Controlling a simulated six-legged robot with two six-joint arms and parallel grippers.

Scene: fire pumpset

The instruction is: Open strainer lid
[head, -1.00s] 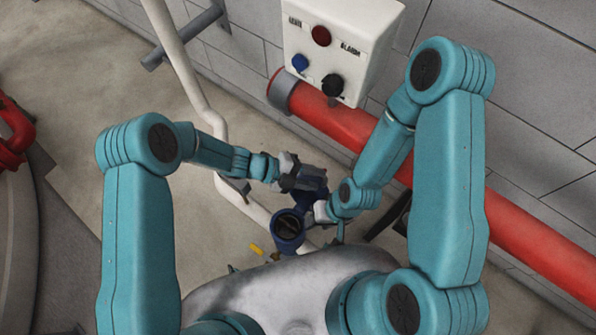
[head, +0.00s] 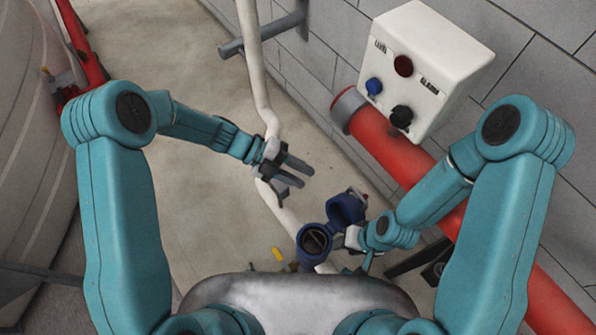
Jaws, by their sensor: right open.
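The blue strainer (head: 314,241) stands on the white pipe, its round mouth open with a dark inside. Its blue lid (head: 346,209) is swung up and back from the mouth, on the upper right side. My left gripper (head: 300,172) is open and empty, up and left of the lid and apart from it. My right gripper (head: 354,240) is open beside the strainer's right side, below the lid. Its fingers are small and partly hidden, so I cannot tell whether they touch the strainer.
A white control box (head: 430,62) with red, blue and black knobs hangs on the wall above a thick red pipe (head: 385,150). A white pipe (head: 252,70) runs down to the strainer. A small yellow piece (head: 278,254) is left of the strainer. Open floor lies at left.

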